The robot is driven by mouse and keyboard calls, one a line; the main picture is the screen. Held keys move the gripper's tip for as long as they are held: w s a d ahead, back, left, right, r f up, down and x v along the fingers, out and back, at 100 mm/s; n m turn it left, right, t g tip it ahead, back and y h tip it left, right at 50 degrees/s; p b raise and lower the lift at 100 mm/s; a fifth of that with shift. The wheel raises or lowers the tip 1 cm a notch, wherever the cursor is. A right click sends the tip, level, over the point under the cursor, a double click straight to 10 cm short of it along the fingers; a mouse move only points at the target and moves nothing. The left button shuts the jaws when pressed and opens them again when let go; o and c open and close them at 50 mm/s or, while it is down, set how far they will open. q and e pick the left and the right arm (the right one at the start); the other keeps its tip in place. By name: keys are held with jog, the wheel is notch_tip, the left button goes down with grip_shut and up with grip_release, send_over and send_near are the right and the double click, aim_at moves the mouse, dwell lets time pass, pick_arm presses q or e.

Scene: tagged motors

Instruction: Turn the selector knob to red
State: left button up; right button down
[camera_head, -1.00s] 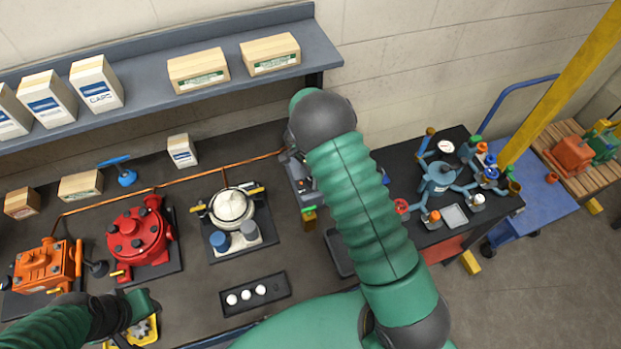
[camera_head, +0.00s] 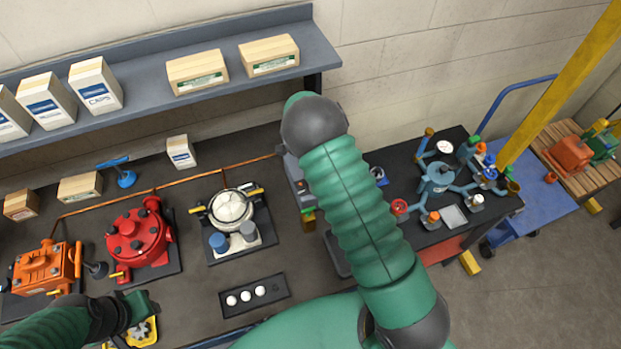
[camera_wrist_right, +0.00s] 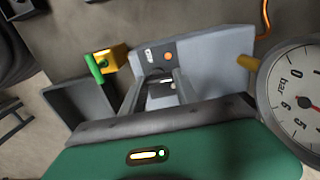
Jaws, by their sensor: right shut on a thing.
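A grey control box (camera_wrist_right: 212,72) with an orange light (camera_wrist_right: 168,57) fills the middle of the right wrist view. Part of it shows in the head view (camera_head: 296,172), left of my right arm. My right gripper (camera_wrist_right: 160,90) is at the box's front, its two grey fingers around a dark piece with a pale mark, which appears to be the selector knob (camera_wrist_right: 161,80). The fingers hide most of it, so I cannot tell its setting. In the head view my right arm hides this gripper. My left gripper (camera_head: 142,308) is low at the left, above a yellow part with a gear; its jaw gap is unclear.
A pressure gauge (camera_wrist_right: 300,105) is close at the right of the wrist view. A yellow block with a green handle (camera_wrist_right: 103,64) stands left of the box. On the bench are a red motor (camera_head: 138,238), an orange motor (camera_head: 42,268) and a black tray (camera_head: 255,296).

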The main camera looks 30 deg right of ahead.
jog(key=shift+w, duration=0.1)
jog(key=c, duration=1.2)
grip_release()
jog(key=shift+o, duration=1.4)
jog(key=shift+r, duration=0.45)
notch_tip(320, 180, up, 16)
jog(key=b, duration=0.3)
jog(key=shift+b, duration=0.4)
jog(key=shift+f, duration=0.15)
